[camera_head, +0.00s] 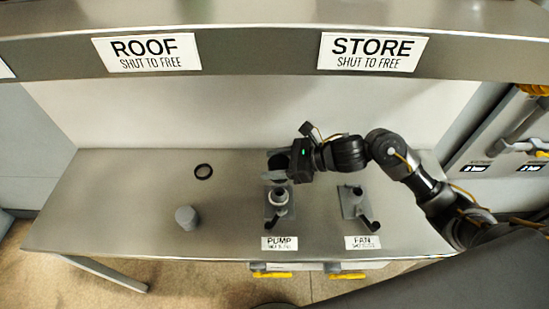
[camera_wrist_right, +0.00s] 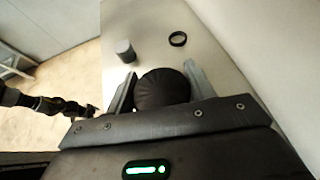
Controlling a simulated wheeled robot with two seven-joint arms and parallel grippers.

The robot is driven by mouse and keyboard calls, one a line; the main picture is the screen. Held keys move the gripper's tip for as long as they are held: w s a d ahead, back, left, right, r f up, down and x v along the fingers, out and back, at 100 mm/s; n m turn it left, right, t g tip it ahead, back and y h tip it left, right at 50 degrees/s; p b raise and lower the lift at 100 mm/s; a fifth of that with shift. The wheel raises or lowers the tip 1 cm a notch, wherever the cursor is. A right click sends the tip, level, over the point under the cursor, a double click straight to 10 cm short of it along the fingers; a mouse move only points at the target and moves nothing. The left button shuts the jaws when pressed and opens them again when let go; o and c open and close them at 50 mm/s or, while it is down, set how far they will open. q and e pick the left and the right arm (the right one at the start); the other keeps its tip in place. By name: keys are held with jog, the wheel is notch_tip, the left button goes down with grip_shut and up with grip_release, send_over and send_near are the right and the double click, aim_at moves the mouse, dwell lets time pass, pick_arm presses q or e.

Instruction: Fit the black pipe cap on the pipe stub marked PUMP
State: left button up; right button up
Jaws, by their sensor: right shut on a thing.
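The black pipe cap (camera_wrist_right: 162,88) is a dark, ribbed dome between the fingers of my right gripper (camera_wrist_right: 160,85) in the wrist view. In the head view my right gripper (camera_head: 277,164) is shut on the cap, just behind the PUMP pipe stub (camera_head: 279,196). The cap looks apart from the stub, but its height above the table is hard to tell. The PUMP stub stands upright on a grey base with a pale collar and a dark lever, behind its PUMP label (camera_head: 279,243). A dark arm, probably my left, shows at the left of the wrist view; its jaws are unclear.
The FAN stub (camera_head: 354,196) with its lever stands to the right of PUMP. A grey cylinder (camera_head: 186,217) and a black ring (camera_head: 203,171) lie on the steel table (camera_head: 110,205) to the left. A shelf edge (camera_head: 260,52) with ROOF and STORE labels crosses above.

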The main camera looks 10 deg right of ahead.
jog(key=shift+d+f, duration=0.1)
jog(key=shift+f, duration=0.3)
notch_tip(320, 180, down, 6)
jog(key=b, duration=0.3)
jog(key=shift+f+b, duration=0.25)
jog(key=shift+b, duration=0.15)
jog(key=shift+f+b, duration=0.35)
jog(key=shift+b, duration=0.15)
jog(key=shift+b, duration=0.6)
jog(key=shift+f, duration=0.15)
jog(key=shift+b, duration=0.5)
